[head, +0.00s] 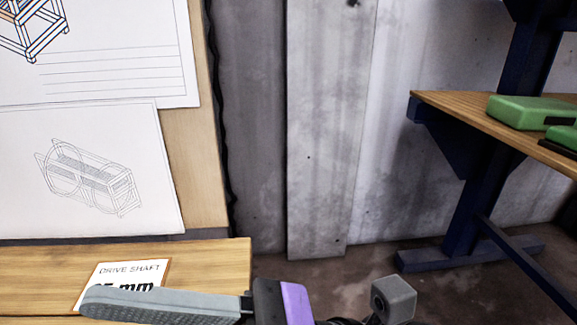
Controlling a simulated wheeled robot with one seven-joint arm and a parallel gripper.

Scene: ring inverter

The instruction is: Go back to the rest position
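My gripper (165,304) shows at the bottom edge of the head view, lying nearly level and pointing left. One long grey finger is visible, joined to a dark and purple body. The other finger cannot be made out, so I cannot tell whether it is open or shut. No held object is visible. The finger overlaps the lower part of a white card (120,275) reading "DRIVE SHAFT" and partly hidden "mm" text.
A board (205,150) with technical drawings (90,175) stands behind the table. On the right, a wooden shelf (450,107) on a dark blue frame holds green cases (525,111). Bare floor (345,262) and a grey wall (330,130) show between.

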